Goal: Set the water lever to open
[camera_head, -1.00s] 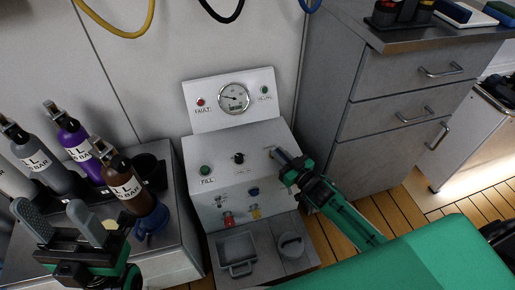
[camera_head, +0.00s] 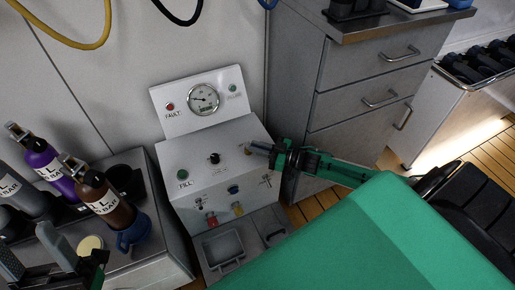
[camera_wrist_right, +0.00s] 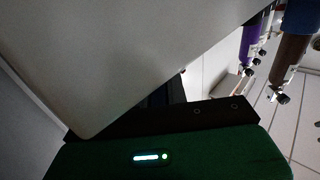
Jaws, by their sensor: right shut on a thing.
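The grey fill panel (camera_head: 225,150) stands against the wall in the head view, with a gauge (camera_head: 203,99), a green FILL button (camera_head: 183,174) and a black knob (camera_head: 214,158) on it. My right gripper (camera_head: 256,148) reaches in from the right and is shut at the upper right of the sloped face. It holds a small part there, which its fingers mostly hide; I take it to be the water lever, whose setting I cannot read. The right wrist view shows mostly a blank grey surface close up. My left gripper (camera_head: 34,256) is open and empty at the lower left.
Brown (camera_head: 105,197) and purple (camera_head: 43,161) bottles stand on a bench (camera_head: 150,255) left of the panel, near a blue ring-shaped item (camera_head: 133,235). A grey drawer cabinet (camera_head: 350,95) stands close behind my right arm. Trays (camera_head: 222,248) sit below the panel.

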